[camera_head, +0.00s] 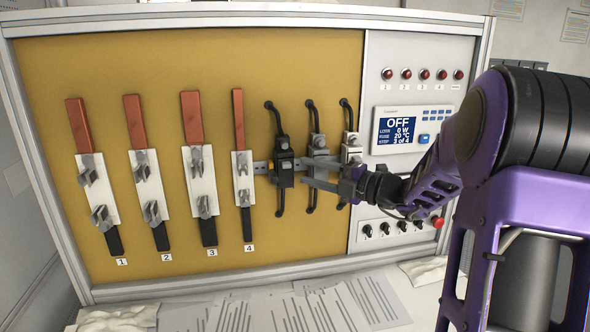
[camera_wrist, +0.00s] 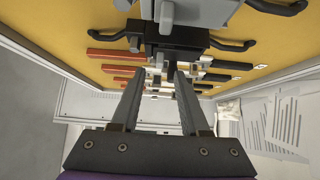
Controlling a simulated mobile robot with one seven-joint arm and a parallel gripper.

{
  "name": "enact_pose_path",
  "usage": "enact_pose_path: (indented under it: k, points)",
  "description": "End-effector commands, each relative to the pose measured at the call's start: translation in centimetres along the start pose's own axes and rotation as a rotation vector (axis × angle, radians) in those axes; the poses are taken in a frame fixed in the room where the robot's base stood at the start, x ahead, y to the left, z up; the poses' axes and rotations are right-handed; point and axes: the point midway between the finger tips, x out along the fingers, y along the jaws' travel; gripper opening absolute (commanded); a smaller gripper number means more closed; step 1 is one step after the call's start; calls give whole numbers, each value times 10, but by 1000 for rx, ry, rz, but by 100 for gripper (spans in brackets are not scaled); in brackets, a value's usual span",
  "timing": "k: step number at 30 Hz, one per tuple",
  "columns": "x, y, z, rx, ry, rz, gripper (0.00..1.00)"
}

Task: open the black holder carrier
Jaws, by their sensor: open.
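The black holder (camera_head: 284,172) is mounted on the yellow panel, right of fuse position 4, with a grey piece on its front and curved black leads above and below. Its carrier appears closed, but I cannot tell for certain. In the wrist view the black holder (camera_wrist: 165,42) shows at the top, beyond the fingertips. My gripper (camera_head: 304,172) reaches in from the right, in front of the grey holder (camera_head: 317,150), with its fingertips close to the black holder's right side. In the wrist view my gripper (camera_wrist: 160,73) is open, with nothing between its fingers. Contact cannot be told.
A white holder (camera_head: 351,150) stands right of the grey one. Several red-and-black fuse mounts (camera_head: 200,170) line the panel's left. A control panel with a display (camera_head: 402,128) reading OFF is at right. Papers (camera_head: 300,310) lie on the table below.

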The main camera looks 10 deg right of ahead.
Motion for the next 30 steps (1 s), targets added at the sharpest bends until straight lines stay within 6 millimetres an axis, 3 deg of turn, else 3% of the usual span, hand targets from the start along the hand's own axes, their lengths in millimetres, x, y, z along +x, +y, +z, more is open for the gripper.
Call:
enact_pose_path:
  k: [3, 9, 20, 27, 30]
  points:
    - [23, 0, -1, 0, 4, 1, 45]
    - [43, 0, 0, -1, 1, 0, 45]
    - [47, 0, 0, -1, 0, 0, 45]
    - [47, 0, 0, -1, 0, 0, 2]
    - [47, 0, 0, -1, 0, 0, 0]
